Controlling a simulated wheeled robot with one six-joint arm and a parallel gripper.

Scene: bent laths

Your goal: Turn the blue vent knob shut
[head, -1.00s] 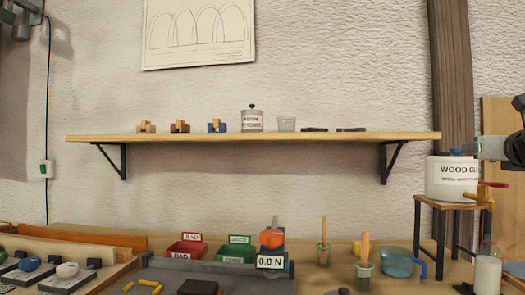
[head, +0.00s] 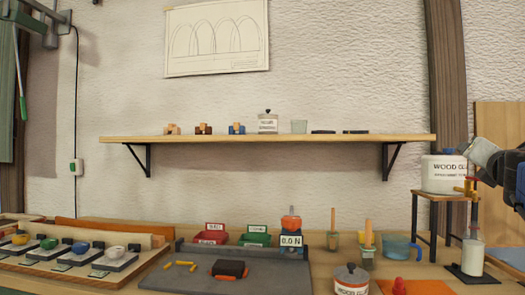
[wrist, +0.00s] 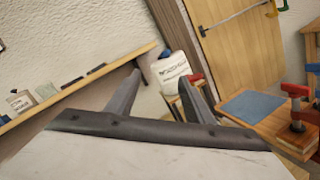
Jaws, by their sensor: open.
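The white wood glue container (head: 440,175) stands on a small wooden stand (head: 445,196) at the right in the head view. My gripper (head: 480,152) is at the container's upper right side and overlaps its top edge in the picture. The container (wrist: 171,70) shows beyond and between the fingertips. I cannot tell whether a finger touches it.
A long shelf (head: 270,138) crosses the wall.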

